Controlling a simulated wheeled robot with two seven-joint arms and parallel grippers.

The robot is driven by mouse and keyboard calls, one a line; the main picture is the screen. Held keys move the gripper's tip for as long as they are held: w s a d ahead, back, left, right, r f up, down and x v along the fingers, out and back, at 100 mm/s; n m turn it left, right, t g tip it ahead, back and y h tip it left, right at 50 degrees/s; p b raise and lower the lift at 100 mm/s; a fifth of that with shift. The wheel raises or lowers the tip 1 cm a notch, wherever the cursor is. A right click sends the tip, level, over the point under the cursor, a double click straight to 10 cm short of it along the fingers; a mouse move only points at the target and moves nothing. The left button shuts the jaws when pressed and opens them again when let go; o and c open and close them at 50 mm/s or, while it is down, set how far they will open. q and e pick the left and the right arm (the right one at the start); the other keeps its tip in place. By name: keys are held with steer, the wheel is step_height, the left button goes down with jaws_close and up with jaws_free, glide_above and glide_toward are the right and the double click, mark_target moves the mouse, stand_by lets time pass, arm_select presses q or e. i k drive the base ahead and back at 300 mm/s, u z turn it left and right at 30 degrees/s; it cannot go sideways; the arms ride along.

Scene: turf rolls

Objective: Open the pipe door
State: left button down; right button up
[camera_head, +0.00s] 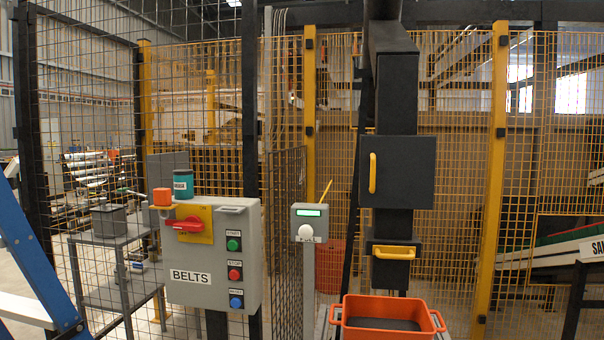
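The pipe door (408,172) is a dark grey square panel on the front of a black vertical pipe (396,85), right of centre. It looks closed. A yellow vertical handle (373,173) is on its left side. Lower on the pipe is a smaller dark box with a yellow horizontal handle (394,252). Neither of my grippers shows in the head view.
An orange bin (387,318) stands below the pipe. A grey control box labelled BELTS (212,255) with a red switch and buttons is at left. A small grey panel with a green display (309,222) stands between them. Yellow-posted mesh fencing (494,150) is behind.

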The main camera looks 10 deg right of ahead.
mark_target(398, 172)
steer(key=u, duration=0.35)
steer(key=i, duration=0.9)
steer(key=z, duration=0.2)
